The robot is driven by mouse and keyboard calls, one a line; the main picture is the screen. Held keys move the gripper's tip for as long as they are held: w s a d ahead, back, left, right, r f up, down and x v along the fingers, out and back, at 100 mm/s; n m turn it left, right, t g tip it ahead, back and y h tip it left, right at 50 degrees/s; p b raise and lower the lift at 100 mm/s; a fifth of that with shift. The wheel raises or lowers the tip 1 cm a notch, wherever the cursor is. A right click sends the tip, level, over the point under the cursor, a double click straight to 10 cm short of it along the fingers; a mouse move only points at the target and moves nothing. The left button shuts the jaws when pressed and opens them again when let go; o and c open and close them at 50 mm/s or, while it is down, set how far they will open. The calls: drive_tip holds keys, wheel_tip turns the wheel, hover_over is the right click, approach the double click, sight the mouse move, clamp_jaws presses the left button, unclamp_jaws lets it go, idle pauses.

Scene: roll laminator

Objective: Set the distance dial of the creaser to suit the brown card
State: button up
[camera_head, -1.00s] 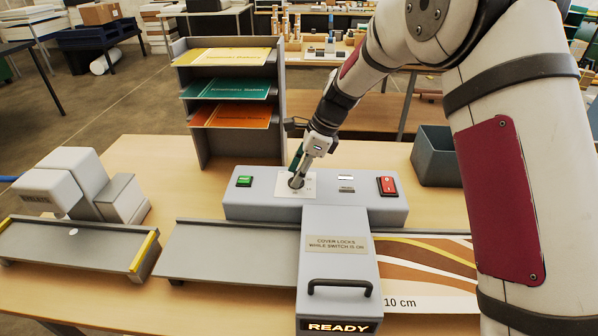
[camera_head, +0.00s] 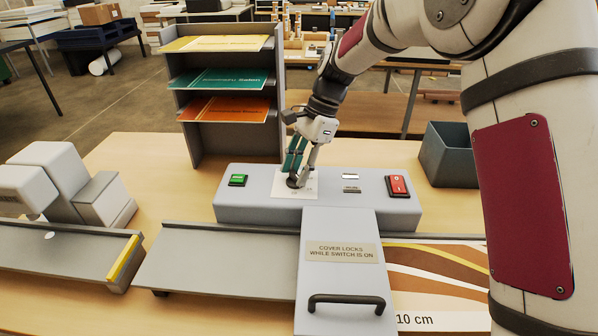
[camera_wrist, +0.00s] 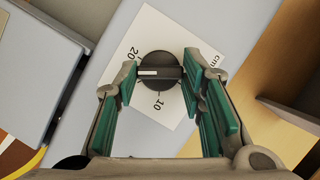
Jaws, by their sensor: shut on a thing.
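The distance dial is a round black knob (camera_wrist: 159,72) with a white pointer bar on a white scale plate (camera_wrist: 150,25), set in the top of the grey creaser (camera_head: 250,205). In the wrist view the plate shows 20, 10 and "cm", and the pointer lies between the 20 and the 10 marks. My gripper (camera_head: 297,180) comes down on the dial from above. Its green-padded fingers are shut on the knob from both sides, as the wrist view (camera_wrist: 161,75) shows. The brown striped card (camera_head: 430,280) lies at the creaser's right, printed "10 cm".
A green button (camera_head: 238,180) and a red switch (camera_head: 397,186) flank the dial. The cover (camera_head: 341,250) reads "COVER LOCKS WHILE SWITCH IS ON". A sheet rack (camera_head: 283,100) stands behind, a dark bin (camera_head: 450,158) behind right, and a white-grey machine (camera_head: 60,185) at left.

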drive_tip(key=n+b, duration=0.1)
drive_tip(key=n+h+b, duration=0.1)
drive_tip(key=n, duration=0.1)
drive_tip(key=n+g+b, duration=0.1)
drive_tip(key=shift+w+a+f+n, duration=0.1)
drive_tip(key=shift+w+f+n, duration=0.05)
drive_tip(key=shift+w+n, duration=0.15)
drive_tip(key=n+h+b, duration=0.1)
drive_tip(key=n, duration=0.1)
drive_tip(key=n+g+h+b, duration=0.1)
drive_tip(key=n, duration=0.1)
drive_tip(key=shift+a+n, duration=0.15)
drive_tip(key=shift+n, duration=0.15)
drive_tip(key=n+h, duration=0.1)
drive_tip(key=n, duration=0.1)
drive_tip(key=n+b, duration=0.1)
drive_tip(key=n, duration=0.1)
drive_tip(key=shift+s+a+h, duration=0.1)
drive_tip(key=shift+a+h, duration=0.05)
drive_tip(key=shift+h, duration=0.25)
drive_tip(key=shift+a+n+t+h+b, duration=0.1)
drive_tip(key=shift+n+t+h+b, duration=0.4)
drive_tip(key=shift+n, duration=1.6)
drive_tip(key=o, duration=1.1)
drive_tip(key=shift+o, duration=0.2)
drive_tip(key=shift+r, duration=0.2)
